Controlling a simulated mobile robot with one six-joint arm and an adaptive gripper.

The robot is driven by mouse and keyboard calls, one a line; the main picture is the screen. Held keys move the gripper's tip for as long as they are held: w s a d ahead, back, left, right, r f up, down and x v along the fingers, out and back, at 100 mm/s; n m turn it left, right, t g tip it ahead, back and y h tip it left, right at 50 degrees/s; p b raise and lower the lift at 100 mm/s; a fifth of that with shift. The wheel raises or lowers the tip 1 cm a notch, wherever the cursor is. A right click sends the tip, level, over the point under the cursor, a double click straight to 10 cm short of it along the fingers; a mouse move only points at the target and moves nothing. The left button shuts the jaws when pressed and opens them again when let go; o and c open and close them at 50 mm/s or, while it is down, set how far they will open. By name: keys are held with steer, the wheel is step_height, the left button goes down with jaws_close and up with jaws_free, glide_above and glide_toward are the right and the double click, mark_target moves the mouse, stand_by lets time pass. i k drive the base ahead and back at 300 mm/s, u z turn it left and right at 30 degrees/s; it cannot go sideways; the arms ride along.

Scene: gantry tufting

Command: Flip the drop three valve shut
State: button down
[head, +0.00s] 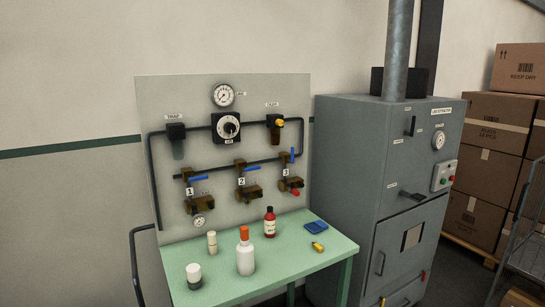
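The drop three valve (291,171) is on the right of the grey wall panel (215,95), by the label 3. Its blue lever (292,155) points up, roughly in line with the drop pipe. A red part (295,192) sits on the brass outlet below it. The drop one lever (198,178) and drop two lever (248,167) are also blue and lie close to level, across their drops. My gripper is not in view, and nothing touches the valves.
A green table (305,262) stands below the panel with a white bottle with an orange cap (245,257), a red bottle (269,223), a blue cloth-like item (316,227) and a yellow item (318,246). A grey cabinet (350,150) stands close on the right, with stacked boxes (495,130) beyond.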

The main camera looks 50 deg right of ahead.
mark_target(291, 159)
steer(key=u, duration=0.35)
steer(key=k, duration=1)
steer(key=z, duration=1.6)
steer(key=i, duration=0.9)
